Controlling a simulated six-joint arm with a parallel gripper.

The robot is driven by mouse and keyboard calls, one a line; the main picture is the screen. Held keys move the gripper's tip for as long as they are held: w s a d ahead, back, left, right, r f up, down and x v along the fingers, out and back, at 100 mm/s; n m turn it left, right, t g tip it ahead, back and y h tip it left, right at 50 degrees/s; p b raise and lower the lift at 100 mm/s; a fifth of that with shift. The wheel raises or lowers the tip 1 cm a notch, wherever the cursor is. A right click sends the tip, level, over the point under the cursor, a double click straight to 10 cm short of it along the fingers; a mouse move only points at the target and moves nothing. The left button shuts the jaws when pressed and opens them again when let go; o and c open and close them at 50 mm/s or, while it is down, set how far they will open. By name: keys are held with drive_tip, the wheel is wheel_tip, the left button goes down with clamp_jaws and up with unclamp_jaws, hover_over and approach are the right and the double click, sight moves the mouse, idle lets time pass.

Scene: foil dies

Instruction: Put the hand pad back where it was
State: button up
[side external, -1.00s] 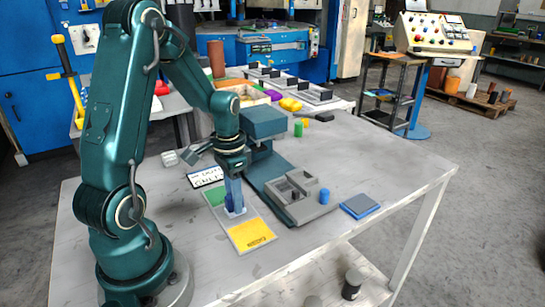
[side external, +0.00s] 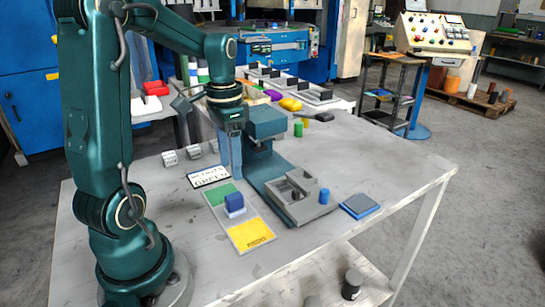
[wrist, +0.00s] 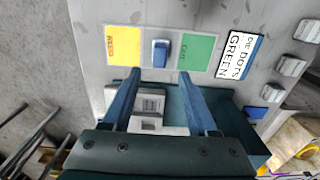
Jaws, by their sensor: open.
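The hand pad (side external: 234,203), seemingly the blue block with a white base, stands upright on a flat board with a green patch (side external: 221,194) and a yellow patch (side external: 251,235). It is on the pale strip between the patches, close to the green edge. In the wrist view the hand pad (wrist: 160,53) lies between yellow and green, beyond the fingertips. My gripper (side external: 232,172) is open and empty, raised above and behind the hand pad. Its two blue fingers (wrist: 158,85) are apart in the wrist view, with a grey fixture seen between them.
A sign reading GREEN (side external: 209,176) lies behind the board. A dark green press with a grey fixture (side external: 305,207) stands right of it, close to my gripper. A blue-edged flat pad (side external: 360,206) lies further right. Small grey blocks (side external: 170,158) stand behind. The front table is clear.

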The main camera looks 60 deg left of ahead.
drive_tip(key=s+d+r+t, duration=0.2)
drive_tip(key=d, duration=0.5)
drive_tip(key=s+d+r+t, duration=0.2)
drive_tip(key=s+d+t, duration=0.1)
drive_tip(key=d, duration=0.5)
drive_tip(key=shift+s+t, duration=0.2)
drive_tip(key=shift+t, duration=0.1)
